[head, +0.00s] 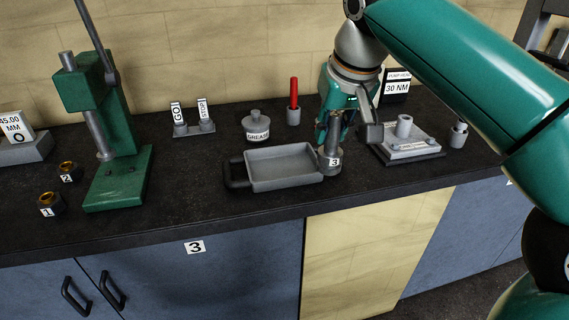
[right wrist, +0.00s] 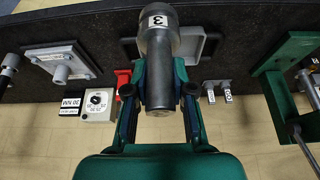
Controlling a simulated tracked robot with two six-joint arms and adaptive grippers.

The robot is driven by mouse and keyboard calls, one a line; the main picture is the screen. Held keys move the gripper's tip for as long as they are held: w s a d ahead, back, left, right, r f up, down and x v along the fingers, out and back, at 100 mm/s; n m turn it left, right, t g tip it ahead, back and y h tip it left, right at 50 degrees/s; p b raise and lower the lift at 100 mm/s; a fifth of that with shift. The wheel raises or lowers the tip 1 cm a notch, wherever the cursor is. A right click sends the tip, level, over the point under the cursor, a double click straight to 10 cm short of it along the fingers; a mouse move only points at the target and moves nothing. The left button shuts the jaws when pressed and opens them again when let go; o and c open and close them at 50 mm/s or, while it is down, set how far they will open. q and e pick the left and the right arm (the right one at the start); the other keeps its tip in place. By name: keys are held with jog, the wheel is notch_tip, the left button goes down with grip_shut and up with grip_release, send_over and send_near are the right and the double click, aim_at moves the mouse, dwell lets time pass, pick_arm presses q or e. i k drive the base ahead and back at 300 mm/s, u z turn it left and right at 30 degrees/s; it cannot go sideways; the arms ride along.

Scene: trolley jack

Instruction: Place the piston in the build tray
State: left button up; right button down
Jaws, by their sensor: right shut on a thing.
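The piston (head: 332,163), a grey metal cylinder with a white label 3, is in my right gripper (head: 330,140). The right wrist view shows the piston (right wrist: 160,45) between the two fingers of the gripper (right wrist: 160,85), which is shut on it. The build tray (head: 283,167) is a shallow grey tray with dark handles, standing empty on the bench. In the head view the piston hangs upright at the tray's right end and hides its right handle. I cannot tell its exact height above the bench. My left gripper is not in view.
A grease pot (head: 256,127) and a red-handled tool (head: 294,101) stand behind the tray. A green press (head: 104,130) and numbered parts (head: 52,204) are at left. A grey fixture plate (head: 408,146) is at right. Bench in front of the tray is clear.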

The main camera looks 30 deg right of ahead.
aim_at(266, 172)
jog(key=z, duration=0.05)
jog(key=i, duration=0.9)
jog(key=u, duration=0.1)
